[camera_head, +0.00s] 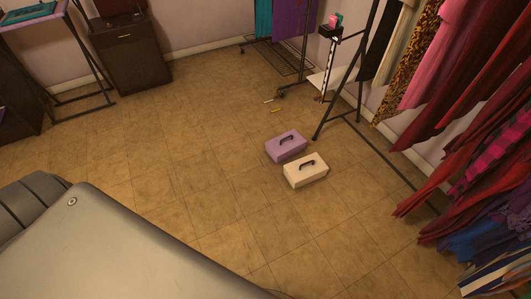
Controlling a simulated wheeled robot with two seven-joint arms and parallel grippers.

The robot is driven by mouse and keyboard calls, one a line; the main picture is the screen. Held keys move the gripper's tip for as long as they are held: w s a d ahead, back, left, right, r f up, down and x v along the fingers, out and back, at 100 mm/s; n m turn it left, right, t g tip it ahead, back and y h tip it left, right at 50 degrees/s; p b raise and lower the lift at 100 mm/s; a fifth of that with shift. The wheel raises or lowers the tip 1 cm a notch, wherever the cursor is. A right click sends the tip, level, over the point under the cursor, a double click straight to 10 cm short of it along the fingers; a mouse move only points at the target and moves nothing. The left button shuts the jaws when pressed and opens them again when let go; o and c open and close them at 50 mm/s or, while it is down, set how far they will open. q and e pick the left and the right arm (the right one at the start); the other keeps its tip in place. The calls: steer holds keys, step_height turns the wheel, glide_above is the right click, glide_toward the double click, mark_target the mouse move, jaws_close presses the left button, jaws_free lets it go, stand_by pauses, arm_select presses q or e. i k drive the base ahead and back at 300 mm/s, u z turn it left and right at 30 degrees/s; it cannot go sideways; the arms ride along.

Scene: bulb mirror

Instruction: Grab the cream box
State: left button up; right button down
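A cream box (305,175) with a dark handle on its lid sits upright on the tiled floor, right of the picture's middle. A purple box (278,150) of similar shape, also with a dark handle, stands just behind it and to its left. The two are very close; I cannot tell whether they touch. Neither of my grippers shows in the head view.
A clothes rack with hanging garments (440,90) lines the right side, its dark frame (347,75) standing near the boxes. A dark cabinet (130,62) and a table stand at the back left. Small items (275,110) lie behind the boxes. The floor (170,160) left of them is clear.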

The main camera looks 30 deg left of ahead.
mark_target(300, 173)
steer(key=u, duration=0.1)
steer(key=i, duration=1.65)
